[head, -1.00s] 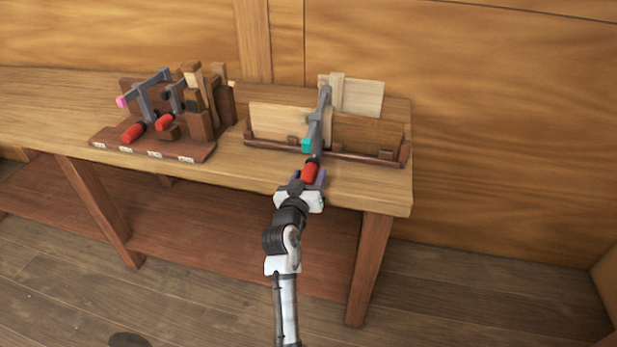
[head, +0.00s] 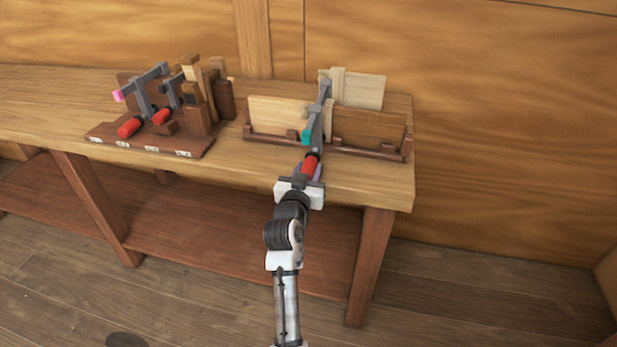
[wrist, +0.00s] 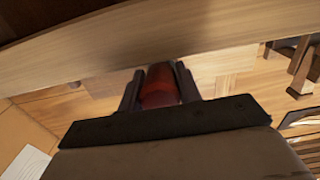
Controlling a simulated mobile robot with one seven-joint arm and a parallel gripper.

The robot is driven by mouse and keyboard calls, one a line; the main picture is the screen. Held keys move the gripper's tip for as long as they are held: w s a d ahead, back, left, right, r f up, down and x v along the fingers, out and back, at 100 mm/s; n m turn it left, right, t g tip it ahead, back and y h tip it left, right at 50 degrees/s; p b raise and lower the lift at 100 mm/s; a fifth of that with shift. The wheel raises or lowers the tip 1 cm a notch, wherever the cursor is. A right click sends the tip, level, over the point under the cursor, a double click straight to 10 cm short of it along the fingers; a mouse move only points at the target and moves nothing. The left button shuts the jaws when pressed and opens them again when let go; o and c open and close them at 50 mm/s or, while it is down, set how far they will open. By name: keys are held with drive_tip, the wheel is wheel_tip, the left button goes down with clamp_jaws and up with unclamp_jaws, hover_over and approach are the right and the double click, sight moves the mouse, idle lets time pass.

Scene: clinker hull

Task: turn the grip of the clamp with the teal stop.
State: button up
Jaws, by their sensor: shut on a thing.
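The clamp with the teal stop (head: 306,137) is a grey bar clamp at the wooden rack on the bench. Its red grip (head: 309,165) points toward me. My gripper (head: 308,172) is shut on this grip, at the front part of the bench top. In the wrist view the red grip (wrist: 160,85) sits between my two dark fingers. The clamp's far end (head: 325,88) reaches over the boards in the rack. Most of the grip's near end is hidden by my gripper in the head view.
Another rack (head: 150,146) at the left holds more red-gripped clamps, one with a pink stop (head: 117,96), and wood blocks. Boards (head: 368,129) stand in the rack around the teal-stop clamp. The bench top (head: 230,168) is clear between the racks' front edges.

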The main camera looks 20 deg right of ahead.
drive_tip(key=shift+f+m+y+b, duration=0.1)
drive_tip(key=shift+m+y+b, duration=0.3)
drive_tip(key=shift+m+b, duration=1.35)
drive_tip(key=shift+m, duration=0.25)
drive_tip(key=o, duration=1)
